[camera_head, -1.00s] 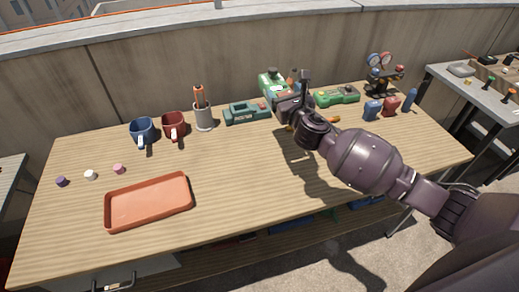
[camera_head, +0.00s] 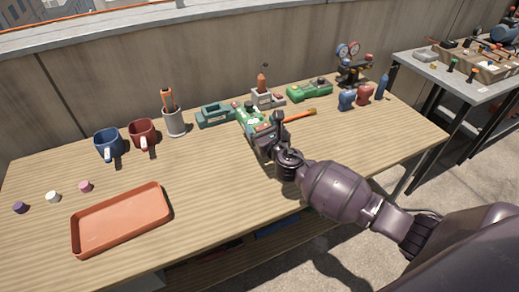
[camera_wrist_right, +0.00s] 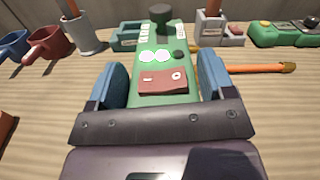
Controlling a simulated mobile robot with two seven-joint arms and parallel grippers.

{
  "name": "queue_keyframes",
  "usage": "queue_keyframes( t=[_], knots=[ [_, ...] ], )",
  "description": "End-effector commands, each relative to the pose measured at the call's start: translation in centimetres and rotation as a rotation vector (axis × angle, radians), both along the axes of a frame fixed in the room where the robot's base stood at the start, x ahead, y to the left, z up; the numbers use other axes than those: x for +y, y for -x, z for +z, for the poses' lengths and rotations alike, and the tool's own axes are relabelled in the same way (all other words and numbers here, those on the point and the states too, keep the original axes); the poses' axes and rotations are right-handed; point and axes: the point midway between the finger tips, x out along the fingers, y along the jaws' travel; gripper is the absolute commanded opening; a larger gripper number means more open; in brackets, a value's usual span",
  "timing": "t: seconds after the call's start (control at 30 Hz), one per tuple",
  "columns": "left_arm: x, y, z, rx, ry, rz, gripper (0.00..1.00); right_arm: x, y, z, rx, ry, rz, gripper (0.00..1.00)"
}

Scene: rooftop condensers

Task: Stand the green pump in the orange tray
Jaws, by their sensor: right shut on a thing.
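The green pump (camera_head: 246,115) is in my right gripper (camera_head: 268,138), above the middle of the table. In the right wrist view the pump (camera_wrist_right: 165,58) lies between the two blue finger pads, with white dials, a red-brown switch panel and a dark knob at its far end. The gripper is shut on it. The orange tray (camera_head: 76,234) lies empty at the front left of the table, well to the left of the gripper. My left gripper is not in view.
Blue mug (camera_head: 108,146), red mug (camera_head: 142,134) and a grey cup of tools (camera_head: 174,122) stand at the back left. A teal device (camera_head: 215,115), a grey device (camera_head: 267,98) and another green device (camera_head: 309,90) stand behind the pump. The table between tray and pump is clear.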

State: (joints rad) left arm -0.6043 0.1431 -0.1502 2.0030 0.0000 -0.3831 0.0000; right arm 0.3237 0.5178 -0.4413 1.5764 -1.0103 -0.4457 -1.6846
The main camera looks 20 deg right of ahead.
Motion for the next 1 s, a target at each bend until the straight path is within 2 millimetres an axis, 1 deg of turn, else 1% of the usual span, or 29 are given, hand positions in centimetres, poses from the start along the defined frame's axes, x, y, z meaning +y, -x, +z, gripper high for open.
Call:
queue_keyframes(
  t=[0.03, 0.1, 0.23, 0.37, 0.53, 0.63, 0.73, 1.0],
  knots=[
    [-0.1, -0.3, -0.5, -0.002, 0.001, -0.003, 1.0, 0.1, 0.0, -1.7, 0.005, -0.001, 0.0, 0.32],
    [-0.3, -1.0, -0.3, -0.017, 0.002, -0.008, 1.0, 0.1, 0.0, -2.6, 0.003, -0.001, 0.001, 0.32],
    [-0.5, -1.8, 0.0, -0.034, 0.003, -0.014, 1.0, 0.0, 0.0, -3.5, -0.001, 0.0, 0.0, 0.32],
    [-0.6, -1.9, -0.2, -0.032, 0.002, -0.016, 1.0, 0.1, -0.1, -3.8, -0.004, -0.001, 0.0, 0.32],
    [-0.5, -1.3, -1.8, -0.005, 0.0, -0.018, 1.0, 0.0, 0.0, -6.3, 0.002, 0.0, 0.001, 0.32],
    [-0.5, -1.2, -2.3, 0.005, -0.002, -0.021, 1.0, 0.0, 0.0, -7.5, 0.002, 0.0, 0.001, 0.32],
    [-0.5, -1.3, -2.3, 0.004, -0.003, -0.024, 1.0, 0.0, 0.0, -8.0, -0.001, -0.001, 0.001, 0.32],
    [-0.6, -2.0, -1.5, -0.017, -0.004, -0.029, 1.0, 0.0, -0.1, -7.6, -0.007, 0.0, 0.001, 0.32]
  ],
)
